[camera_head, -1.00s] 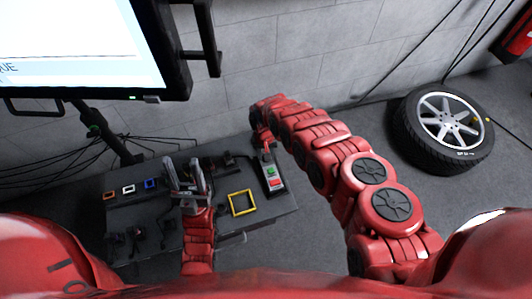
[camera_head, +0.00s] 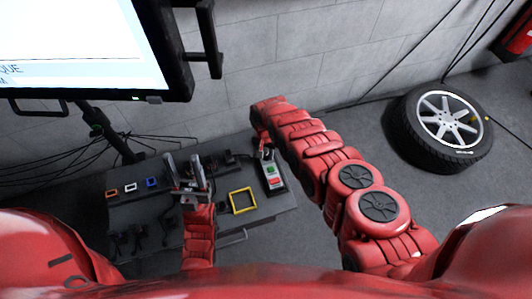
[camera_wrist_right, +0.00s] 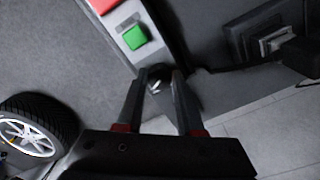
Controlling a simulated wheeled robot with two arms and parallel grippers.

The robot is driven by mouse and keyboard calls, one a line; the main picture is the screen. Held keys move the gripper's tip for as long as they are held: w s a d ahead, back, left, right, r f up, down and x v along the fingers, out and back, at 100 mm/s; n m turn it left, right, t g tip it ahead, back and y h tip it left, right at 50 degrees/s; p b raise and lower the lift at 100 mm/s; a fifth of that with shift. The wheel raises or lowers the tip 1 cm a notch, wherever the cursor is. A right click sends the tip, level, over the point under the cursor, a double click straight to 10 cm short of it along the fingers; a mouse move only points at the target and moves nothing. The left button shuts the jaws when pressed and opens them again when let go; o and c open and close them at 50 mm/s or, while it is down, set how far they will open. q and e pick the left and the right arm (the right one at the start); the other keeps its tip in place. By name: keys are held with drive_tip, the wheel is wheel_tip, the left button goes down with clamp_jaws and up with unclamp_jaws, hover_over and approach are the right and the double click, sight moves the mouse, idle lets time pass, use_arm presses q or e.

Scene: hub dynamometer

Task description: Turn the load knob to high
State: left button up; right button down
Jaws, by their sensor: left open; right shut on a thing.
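The control box (camera_head: 275,185) stands at the right end of the dark table, with a green and a red button on its face. Its green button (camera_wrist_right: 135,38) shows in the right wrist view. The load knob (camera_wrist_right: 157,77) is at the end of the box beyond the green button, between my right fingers. My right gripper (camera_wrist_right: 157,82) is shut on the knob; its marking is too small to read. In the head view my right gripper (camera_head: 265,153) is at the far end of the box, partly hidden by its arm. My left gripper (camera_head: 187,170) is open and empty above the table.
The dark table (camera_head: 270,212) bears a yellow square frame (camera_head: 243,201), several small coloured frames at left and black parts. A monitor (camera_head: 80,45) hangs at upper left. A wheel with tyre (camera_head: 440,130) lies on the floor at right. Cables run behind the table.

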sight(265, 155)
drive_tip(key=c, duration=0.5)
unclamp_jaws()
drive_tip(key=shift+r, duration=0.1)
drive_tip(key=shift+r, duration=0.3)
drive_tip(key=r, duration=1.6)
drive_tip(key=shift+w+a+r+p, duration=0.1)
drive_tip(key=shift+a+r+p, duration=0.15)
drive_tip(key=shift+r+p, duration=0.05)
